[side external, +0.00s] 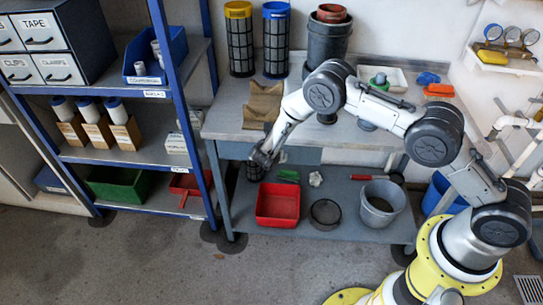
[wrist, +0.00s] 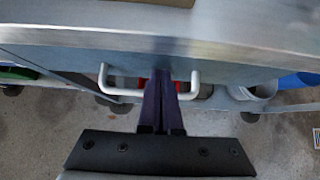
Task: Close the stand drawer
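The stand is a grey metal workbench (side external: 360,137) with a lower shelf. Its drawer front (side external: 303,155) is a blue-grey panel under the top, partly hidden by my gripper. In the wrist view the drawer front (wrist: 225,73) shows below the bench edge, with a white U-shaped handle (wrist: 127,92). How far the drawer stands out is hard to tell. My gripper (side external: 264,160) is in front of the drawer, pointing down. In the wrist view its dark fingers (wrist: 161,75) are together and cross over the middle of the handle bar, hiding it. Contact with the handle cannot be told.
A red bin (side external: 278,204), a round dish (side external: 325,213) and a grey bucket (side external: 381,204) sit on the lower shelf. A blue-framed shelf rack (side external: 183,110) stands close at left. Brown holders (side external: 262,103) and dark cylinders stand on the bench top. The floor in front is clear.

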